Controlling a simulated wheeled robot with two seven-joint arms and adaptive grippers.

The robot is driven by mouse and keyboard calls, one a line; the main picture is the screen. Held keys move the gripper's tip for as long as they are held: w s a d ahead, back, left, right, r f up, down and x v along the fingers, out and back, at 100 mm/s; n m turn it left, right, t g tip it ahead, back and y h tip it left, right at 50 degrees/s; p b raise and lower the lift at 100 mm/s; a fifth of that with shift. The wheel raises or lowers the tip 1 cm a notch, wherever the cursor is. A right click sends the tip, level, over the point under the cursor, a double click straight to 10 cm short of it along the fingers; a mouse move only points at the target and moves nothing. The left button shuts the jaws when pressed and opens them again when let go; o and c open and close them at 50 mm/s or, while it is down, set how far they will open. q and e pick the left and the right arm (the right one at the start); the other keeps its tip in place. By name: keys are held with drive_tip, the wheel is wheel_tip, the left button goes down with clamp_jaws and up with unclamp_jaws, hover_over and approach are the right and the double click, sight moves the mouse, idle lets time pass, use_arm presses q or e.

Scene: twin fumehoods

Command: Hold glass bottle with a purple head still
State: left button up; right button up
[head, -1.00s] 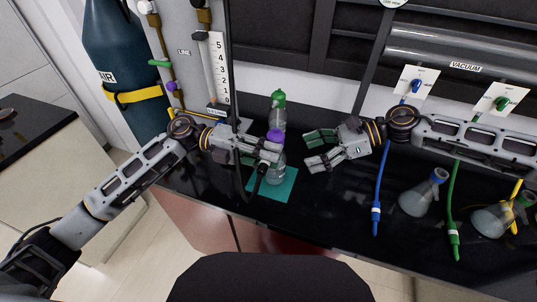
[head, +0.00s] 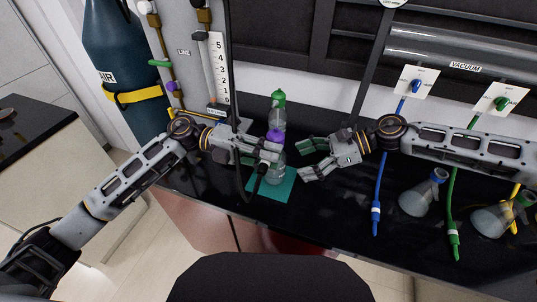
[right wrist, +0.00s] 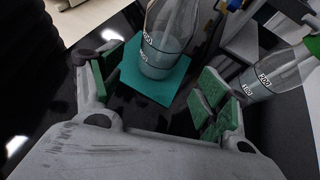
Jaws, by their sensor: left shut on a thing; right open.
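The glass bottle with a purple head (head: 276,173) stands upright on a teal mat (head: 257,187) on the black bench. Its purple head (head: 275,136) shows above my left gripper (head: 272,156), which is shut on the bottle's upper part. In the right wrist view the bottle's lower body (right wrist: 168,45) stands on the mat (right wrist: 150,85), with clear liquid inside. My right gripper (head: 305,160) is open and empty, to the right of the bottle and apart from it. Its green-padded fingers (right wrist: 155,95) show in the right wrist view.
A green-capped bottle (head: 278,110) stands just behind. A blue gas cylinder (head: 122,60) stands at the left.

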drive_tip(key=shift+x, duration=4.35)
drive_tip(key=c, duration=0.7)
drive_tip(key=o, duration=0.8)
drive_tip(key=shift+c, duration=0.2)
